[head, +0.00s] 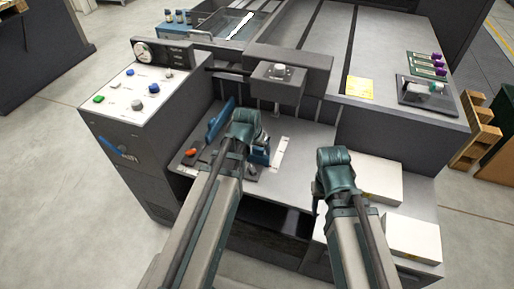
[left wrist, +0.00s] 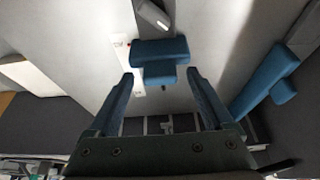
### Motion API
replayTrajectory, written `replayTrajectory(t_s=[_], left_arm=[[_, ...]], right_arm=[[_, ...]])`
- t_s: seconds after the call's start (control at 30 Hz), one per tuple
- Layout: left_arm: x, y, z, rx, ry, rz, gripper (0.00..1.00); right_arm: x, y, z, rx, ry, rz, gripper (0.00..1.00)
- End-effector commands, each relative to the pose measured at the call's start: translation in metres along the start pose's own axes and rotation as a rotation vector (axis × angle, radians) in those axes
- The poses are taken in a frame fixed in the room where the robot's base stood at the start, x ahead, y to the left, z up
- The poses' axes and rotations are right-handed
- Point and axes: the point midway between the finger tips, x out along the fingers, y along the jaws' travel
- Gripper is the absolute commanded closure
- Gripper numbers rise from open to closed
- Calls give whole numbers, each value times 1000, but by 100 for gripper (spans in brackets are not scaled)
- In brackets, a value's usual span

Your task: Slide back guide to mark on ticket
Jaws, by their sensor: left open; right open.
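A blue guide block (left wrist: 160,52) sits between and just beyond the fingertips of my left gripper (left wrist: 160,78) in the left wrist view. The fingers are open on both sides of it, apart from it. In the head view my left gripper (head: 250,140) hangs over the feed table and partly hides this guide (head: 261,156), beside a white scale strip (head: 281,152). A second, longer blue guide (head: 219,119) stands to the left; one shows at right in the wrist view (left wrist: 265,80). The yellow ticket (head: 360,88) lies on the machine top; its mark is unreadable. My right gripper (head: 335,165) is open and empty.
White paper stacks (head: 375,178) lie to the right of the feed table, close to my right gripper. A control panel (head: 138,92) with knobs stands at the left. A dark housing with a knob (head: 277,76) overhangs the table at the back.

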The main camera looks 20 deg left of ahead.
Motion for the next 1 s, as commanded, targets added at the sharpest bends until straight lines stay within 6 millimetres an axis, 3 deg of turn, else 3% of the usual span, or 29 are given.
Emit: replayTrajectory(t_s=[0.27, 0.47, 1.0], left_arm=[[-5, 0, -2, 0, 1, 0, 15], [-23, 2, -4, 0, 1, 0, 15], [-108, 7, -12, 1, 0, 0, 15]], right_arm=[[-5, 0, 0, 0, 0, 0, 50], [-22, 2, 1, 0, 0, 0, 50], [-103, 10, 6, 1, 0, 0, 50]])
